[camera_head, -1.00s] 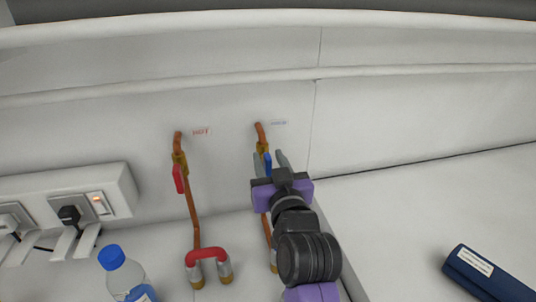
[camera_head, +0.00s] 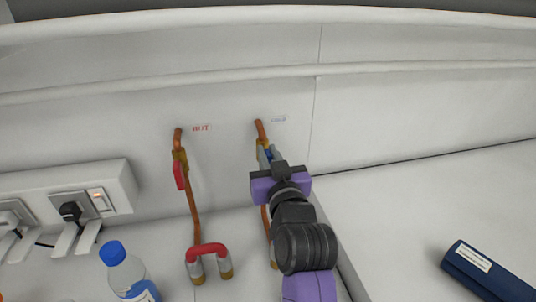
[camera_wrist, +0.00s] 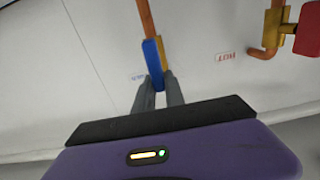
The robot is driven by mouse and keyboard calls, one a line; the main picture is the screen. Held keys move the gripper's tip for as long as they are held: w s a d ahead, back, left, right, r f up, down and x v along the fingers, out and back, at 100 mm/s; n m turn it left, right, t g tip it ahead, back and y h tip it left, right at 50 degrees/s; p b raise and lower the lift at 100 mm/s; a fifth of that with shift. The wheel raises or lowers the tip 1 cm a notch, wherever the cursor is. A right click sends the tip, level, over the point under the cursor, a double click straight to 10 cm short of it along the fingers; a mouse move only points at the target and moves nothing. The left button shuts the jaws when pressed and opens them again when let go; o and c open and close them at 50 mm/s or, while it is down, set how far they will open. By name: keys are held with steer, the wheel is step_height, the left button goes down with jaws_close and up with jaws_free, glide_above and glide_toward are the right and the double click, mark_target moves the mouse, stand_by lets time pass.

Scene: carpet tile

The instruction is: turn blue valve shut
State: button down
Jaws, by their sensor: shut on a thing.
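The blue valve handle (camera_wrist: 153,60) shows in the wrist view, roughly in line with its copper pipe (camera_wrist: 145,18). My gripper (camera_wrist: 160,82) is shut on the lower end of the handle, one grey finger on each side. In the head view only a small bit of the blue handle (camera_head: 268,154) shows between the fingers of my gripper (camera_head: 269,152). My gripper and arm hide the middle of this pipe and most of the valve.
A second copper pipe with a red valve handle (camera_head: 180,175) stands to the left, above a red U-shaped piece (camera_head: 207,249). A socket strip (camera_head: 120,190), a blue-capped bottle (camera_head: 125,272) and a dark blue case (camera_head: 488,273) lie around. The right surface is mostly clear.

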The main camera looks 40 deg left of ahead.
steer(key=shift+w+d+f+m+p, duration=0.35)
steer(key=shift+f+m+p, duration=0.25)
steer(key=shift+m, duration=2.35)
steer(key=shift+w+d+f+m+p, duration=0.35)
steer(key=shift+m+p, duration=0.45)
steer(key=shift+m, duration=2.2)
steer(key=shift+w+d+f+m+p, duration=0.3)
steer(key=shift+f+m+p, duration=0.35)
steer(key=shift+m, duration=2.3)
steer(key=c, duration=1.4)
jaws_free()
steer(key=shift+r, duration=0.1)
